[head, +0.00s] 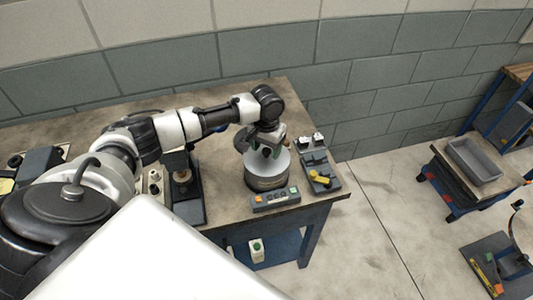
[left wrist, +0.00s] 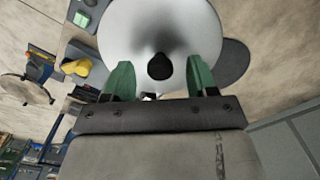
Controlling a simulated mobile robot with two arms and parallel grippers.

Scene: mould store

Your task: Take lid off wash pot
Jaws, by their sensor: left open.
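The wash pot (head: 266,184) is a grey round pot near the right end of the workbench. Its pale grey lid (head: 281,166) lies on top; in the left wrist view the round lid (left wrist: 160,25) has a black knob (left wrist: 160,66) at its middle. My left gripper (head: 267,150) is over the lid from above. In the left wrist view its green fingers stand open on either side of the knob, with gaps between them and it. The head view hides the knob behind the gripper. My right gripper is in neither view.
A control box (head: 275,199) with coloured buttons stands in front of the pot. A grey panel (head: 320,172) with a yellow handle lies to its right. The workbench (head: 222,160) backs onto a block wall. A grey tray (head: 474,160) sits on a cart at right.

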